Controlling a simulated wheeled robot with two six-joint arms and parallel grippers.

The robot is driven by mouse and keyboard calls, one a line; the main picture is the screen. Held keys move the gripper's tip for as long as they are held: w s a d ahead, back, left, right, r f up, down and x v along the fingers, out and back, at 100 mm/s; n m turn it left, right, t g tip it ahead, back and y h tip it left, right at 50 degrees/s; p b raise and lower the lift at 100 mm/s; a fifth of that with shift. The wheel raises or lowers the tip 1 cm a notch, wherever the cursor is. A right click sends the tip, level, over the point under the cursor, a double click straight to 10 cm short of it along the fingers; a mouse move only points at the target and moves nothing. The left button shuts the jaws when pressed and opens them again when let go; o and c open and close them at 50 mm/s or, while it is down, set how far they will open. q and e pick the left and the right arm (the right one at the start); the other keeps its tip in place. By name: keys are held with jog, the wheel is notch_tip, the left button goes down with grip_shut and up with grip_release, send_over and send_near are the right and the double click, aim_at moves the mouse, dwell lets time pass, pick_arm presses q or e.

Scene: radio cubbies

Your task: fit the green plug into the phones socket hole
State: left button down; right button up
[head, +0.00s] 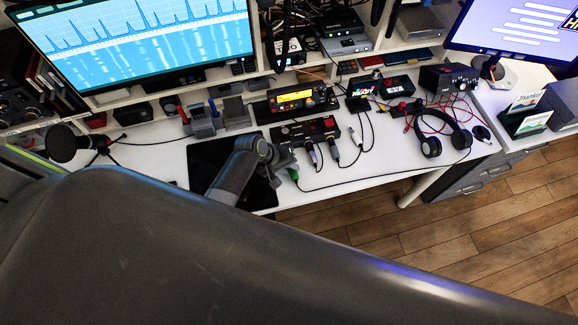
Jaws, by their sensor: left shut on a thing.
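A green plug (293,174) is small in the head view, close to the front edge of the white desk. My left gripper (286,170) is shut on it, and the fingers hide part of it. A dark box with red parts on top (307,130) stands just behind the gripper. Several dark cables with plugs stand at its front. The plug is apart from the box, in front of its left part. The phones socket hole is too small to make out. My right gripper is not in view.
A black mat (208,160) lies left of my gripper. Headphones (441,140) and red leads lie to the right. A yellow-lit radio (298,98) stands behind the box. A microphone (64,143) stands at left. White desk top is bare right of the cables.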

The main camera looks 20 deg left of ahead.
pick_arm(q)
jog(key=shift+p, duration=0.65)
dwell(1.0)
jog(key=shift+w+a+b, duration=0.35)
jog(key=shift+w+a, duration=0.2)
jog(key=shift+w, duration=0.3)
jog(key=shift+w+a+b, duration=0.3)
jog(key=shift+w+a, duration=0.25)
jog(key=shift+w, duration=0.25)
jog(key=c, duration=1.2)
grip_release()
jog(key=v, duration=1.7)
jog(key=shift+r, duration=0.25)
